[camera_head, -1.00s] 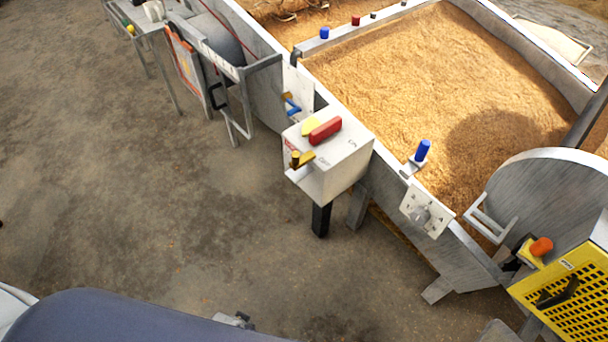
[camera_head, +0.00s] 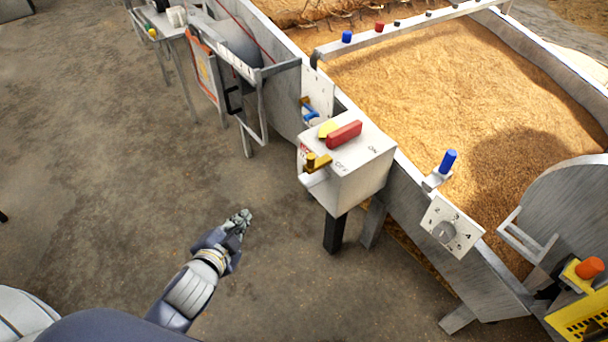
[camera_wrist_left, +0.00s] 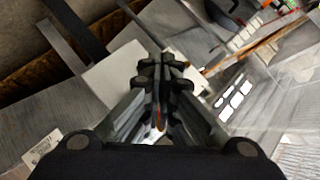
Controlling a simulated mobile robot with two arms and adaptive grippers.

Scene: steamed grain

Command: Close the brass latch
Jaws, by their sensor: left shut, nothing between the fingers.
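The brass latch (camera_head: 318,162) sits on the left side of a white box (camera_head: 362,178) near its top edge, beside a red handle (camera_head: 344,134) and a yellow pointer (camera_head: 326,128) on the box top. My left gripper (camera_head: 243,216) is shut and empty, in the air to the lower left of the box and apart from the latch. In the left wrist view the shut fingers (camera_wrist_left: 164,70) fill the middle, and I cannot make out the latch clearly there. My right gripper is not in view.
The box is fixed to a metal trough full of grain (camera_head: 430,90). A blue-handled lever (camera_head: 448,161) and a dial plate (camera_head: 450,229) are on the trough's side to the right. A yellow guard (camera_head: 585,320) is at the lower right. The floor around my left arm is clear.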

